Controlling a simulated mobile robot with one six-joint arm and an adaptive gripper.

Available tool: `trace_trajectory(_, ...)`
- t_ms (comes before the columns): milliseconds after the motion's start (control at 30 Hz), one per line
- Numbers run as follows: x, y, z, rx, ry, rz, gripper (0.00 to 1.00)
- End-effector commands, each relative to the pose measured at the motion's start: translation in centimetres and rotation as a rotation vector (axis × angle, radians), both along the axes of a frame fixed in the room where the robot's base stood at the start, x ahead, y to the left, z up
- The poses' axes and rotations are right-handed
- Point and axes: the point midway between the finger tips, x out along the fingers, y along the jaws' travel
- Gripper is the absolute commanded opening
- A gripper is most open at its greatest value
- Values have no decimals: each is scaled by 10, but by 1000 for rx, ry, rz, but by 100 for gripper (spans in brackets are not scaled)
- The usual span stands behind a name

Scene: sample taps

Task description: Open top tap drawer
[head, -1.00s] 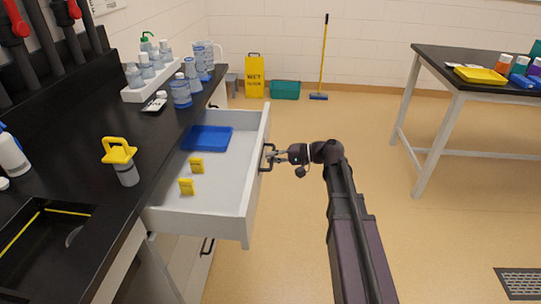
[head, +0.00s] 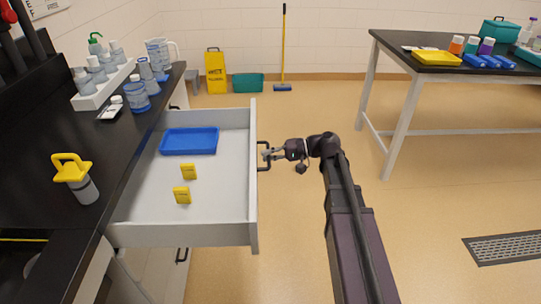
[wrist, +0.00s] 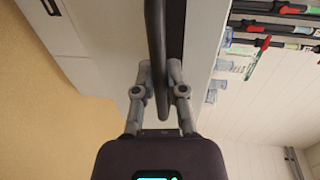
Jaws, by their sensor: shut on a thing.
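The top drawer (head: 185,234) stands pulled out from under the black counter, with its white inside showing. Its front panel faces right, and a dark bar handle (head: 262,156) is on it. My gripper (head: 268,153) is at the handle from the right. In the wrist view the handle (wrist: 156,40) runs between the two fingers of my gripper (wrist: 160,75), which are shut on it. Inside the drawer lie a blue tray (head: 189,142) and two small yellow items (head: 189,172).
A yellow-topped bottle (head: 76,178) and several bottles stand on the counter (head: 35,150). A lower handle (head: 182,255) shows below the drawer. A table (head: 440,70) stands at the right. A yellow sign (head: 215,72) and teal bin (head: 248,83) are by the wall. Open floor lies around my arm.

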Motion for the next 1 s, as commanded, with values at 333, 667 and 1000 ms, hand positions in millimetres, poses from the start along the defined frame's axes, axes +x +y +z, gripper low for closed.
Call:
trace_trajectory(333, -2, 5, -1, -2, 1, 11, 51)
trace_trajectory(667, -1, 5, 0, 0, 1, 8, 51)
trace_trajectory(1000, -1, 5, 0, 0, 0, 7, 51)
